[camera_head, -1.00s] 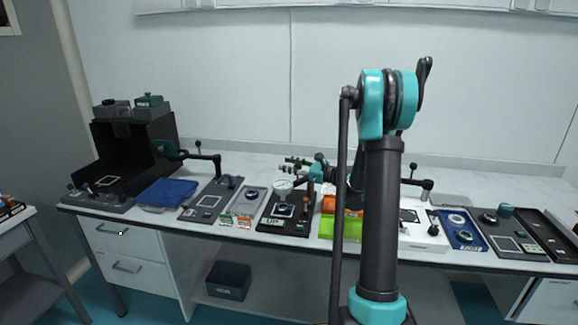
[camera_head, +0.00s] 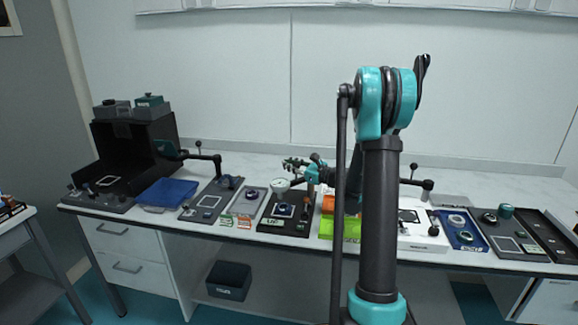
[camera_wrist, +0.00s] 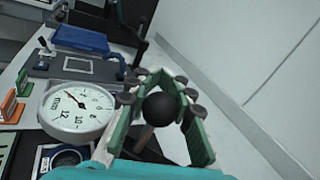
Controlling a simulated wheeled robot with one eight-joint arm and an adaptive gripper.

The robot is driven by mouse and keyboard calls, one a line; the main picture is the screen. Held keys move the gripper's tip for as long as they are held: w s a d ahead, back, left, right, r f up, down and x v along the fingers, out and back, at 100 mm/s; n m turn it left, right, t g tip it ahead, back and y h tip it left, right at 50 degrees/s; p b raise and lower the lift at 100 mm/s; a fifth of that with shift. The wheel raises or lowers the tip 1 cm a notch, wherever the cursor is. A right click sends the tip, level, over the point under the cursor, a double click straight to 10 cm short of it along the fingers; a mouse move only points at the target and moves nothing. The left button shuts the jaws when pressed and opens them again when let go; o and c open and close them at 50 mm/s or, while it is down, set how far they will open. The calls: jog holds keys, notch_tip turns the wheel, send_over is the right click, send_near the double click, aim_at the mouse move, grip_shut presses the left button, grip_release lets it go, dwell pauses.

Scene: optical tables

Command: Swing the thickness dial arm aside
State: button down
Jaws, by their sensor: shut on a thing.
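The thickness dial (camera_head: 280,185) is a round white gauge over a black base plate (camera_head: 268,224) near the middle of the bench. In the wrist view its white face (camera_wrist: 77,110) reads "mm" and lies left of my fingers. A black ball knob (camera_wrist: 160,108) on a light stem sits between the green fingers of my gripper (camera_wrist: 158,88). My gripper (camera_head: 291,163) is shut on this knob, just behind and above the dial. The knob is hard to make out in the head view. Part of the dial's arm is hidden by my gripper.
Orange and green boxes (camera_head: 329,228) stand right of the base plate. A black lever arm (camera_head: 200,157) rises there. The wall is behind the bench.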

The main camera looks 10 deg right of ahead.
jog(key=w+d+m+t+h, duration=0.3)
jog(key=w+m+t+h, duration=0.2)
jog(key=h, duration=1)
jog(key=shift+w+m+t, duration=0.3)
jog(key=shift+w+m, duration=1.2)
jog(key=shift+m, duration=1.4)
jog(key=shift+h, duration=0.4)
jog(key=c, duration=1.3)
grip_release()
send_over(294, 182)
